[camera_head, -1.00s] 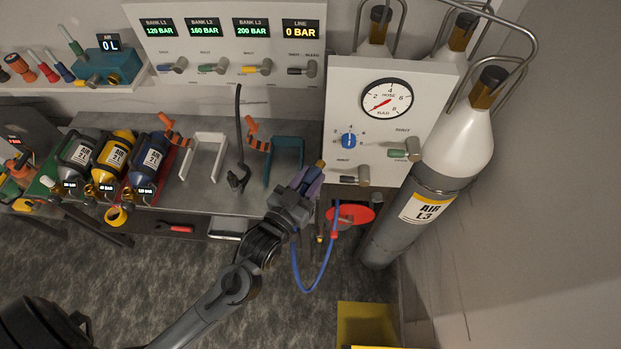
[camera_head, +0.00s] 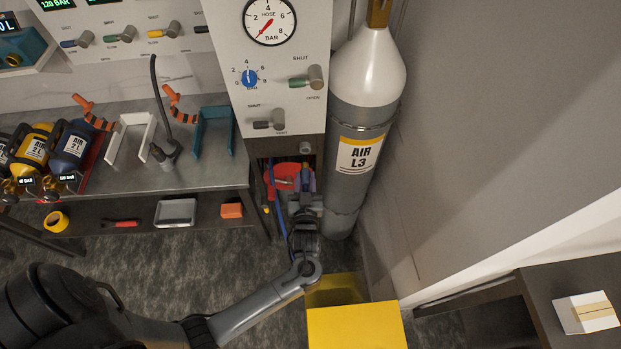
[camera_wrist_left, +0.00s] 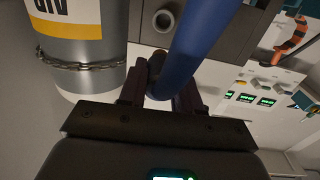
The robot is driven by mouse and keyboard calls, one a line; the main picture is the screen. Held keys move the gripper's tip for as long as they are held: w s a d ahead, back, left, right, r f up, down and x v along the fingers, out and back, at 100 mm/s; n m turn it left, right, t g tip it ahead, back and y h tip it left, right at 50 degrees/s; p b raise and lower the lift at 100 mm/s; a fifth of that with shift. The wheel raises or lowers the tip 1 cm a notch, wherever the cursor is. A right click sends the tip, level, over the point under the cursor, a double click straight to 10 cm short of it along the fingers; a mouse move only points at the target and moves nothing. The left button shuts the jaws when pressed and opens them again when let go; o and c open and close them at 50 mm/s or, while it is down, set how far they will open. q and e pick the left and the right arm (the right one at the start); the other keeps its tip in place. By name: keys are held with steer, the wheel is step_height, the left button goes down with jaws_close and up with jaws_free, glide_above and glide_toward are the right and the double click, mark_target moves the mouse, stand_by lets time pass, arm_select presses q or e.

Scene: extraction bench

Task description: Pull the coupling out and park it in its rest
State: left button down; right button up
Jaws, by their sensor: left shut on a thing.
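My left gripper (camera_head: 305,186) is beneath the white gauge panel, beside the red reel, with its purple fingers pointing up and away. It is shut on the coupling, which is mostly hidden between the fingers. The blue hose (camera_head: 281,212) hangs beside the gripper. In the left wrist view, the gripper (camera_wrist_left: 160,92) has the thick blue hose (camera_wrist_left: 200,38) running up from between its fingers. A grey round fitting (camera_head: 305,148) sits just above the gripper, below the panel; it also shows in the left wrist view (camera_wrist_left: 163,20), apart from the fingers. My right gripper is out of view.
The red reel (camera_head: 280,178) is close at the gripper's left. The tall AIR L3 cylinder (camera_head: 362,120) stands close at its right. A yellow box (camera_head: 355,328) is on the floor below my forearm. The bench (camera_head: 205,175) lies left.

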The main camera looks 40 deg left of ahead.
mark_target(307, 170)
arm_select(q)
steer(key=f, duration=0.1)
steer(key=f+b, duration=0.1)
steer(key=f+y, duration=0.1)
steer(key=shift+w+d+n+g, duration=0.25)
steer(key=shift+w+n+g, duration=0.1)
steer(key=shift+n+g, duration=0.05)
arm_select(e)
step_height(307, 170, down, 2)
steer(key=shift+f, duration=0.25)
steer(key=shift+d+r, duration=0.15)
arm_select(q)
steer(key=shift+b+x, duration=0.8)
steer(key=shift+x, duration=1.75)
steer(key=shift+w+a, duration=0.2)
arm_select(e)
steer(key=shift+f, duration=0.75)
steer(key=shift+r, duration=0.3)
